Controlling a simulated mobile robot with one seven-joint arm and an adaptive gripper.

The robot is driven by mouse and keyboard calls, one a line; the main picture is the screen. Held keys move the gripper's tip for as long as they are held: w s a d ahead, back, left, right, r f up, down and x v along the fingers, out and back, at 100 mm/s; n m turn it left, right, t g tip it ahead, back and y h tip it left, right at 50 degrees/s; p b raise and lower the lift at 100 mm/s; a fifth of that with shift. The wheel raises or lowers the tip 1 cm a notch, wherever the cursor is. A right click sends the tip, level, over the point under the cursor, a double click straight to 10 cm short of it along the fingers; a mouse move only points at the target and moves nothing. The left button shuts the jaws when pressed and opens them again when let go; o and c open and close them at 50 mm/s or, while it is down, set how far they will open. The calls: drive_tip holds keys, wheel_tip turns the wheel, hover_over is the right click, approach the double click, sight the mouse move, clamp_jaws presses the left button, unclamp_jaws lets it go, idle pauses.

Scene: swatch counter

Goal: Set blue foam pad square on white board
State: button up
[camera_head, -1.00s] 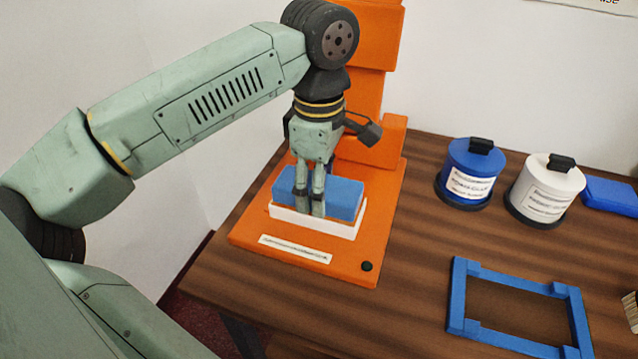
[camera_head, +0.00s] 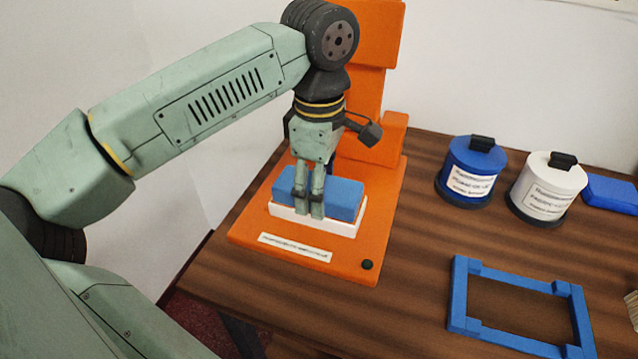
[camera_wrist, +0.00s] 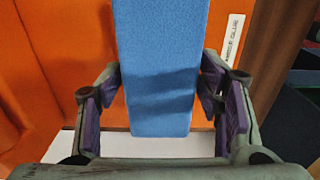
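The blue foam pad (camera_head: 342,195) lies flat on the white board (camera_head: 340,228), which sits on an orange stand (camera_head: 375,225). White rim shows along the pad's front in the head view. The pad's long sides look roughly parallel to the board's. In the wrist view the pad (camera_wrist: 160,60) runs between my fingers, and part of the board (camera_wrist: 110,145) shows below it. My gripper (camera_head: 309,208) is low over the pad, its fingers open either side with narrow gaps. In the head view the far finger and the pad's back edge are hidden.
A blue canister (camera_head: 468,170) and a white canister (camera_head: 546,190) stand to the right, with a blue block (camera_head: 610,195) beyond. A blue frame (camera_head: 460,295) lies at the front right. The orange stand rises behind my gripper. Bare wooden counter (camera_head: 425,220) lies between.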

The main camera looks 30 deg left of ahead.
drive_tip(key=shift+o, duration=1.4)
wheel_tip(320, 180, up, 12)
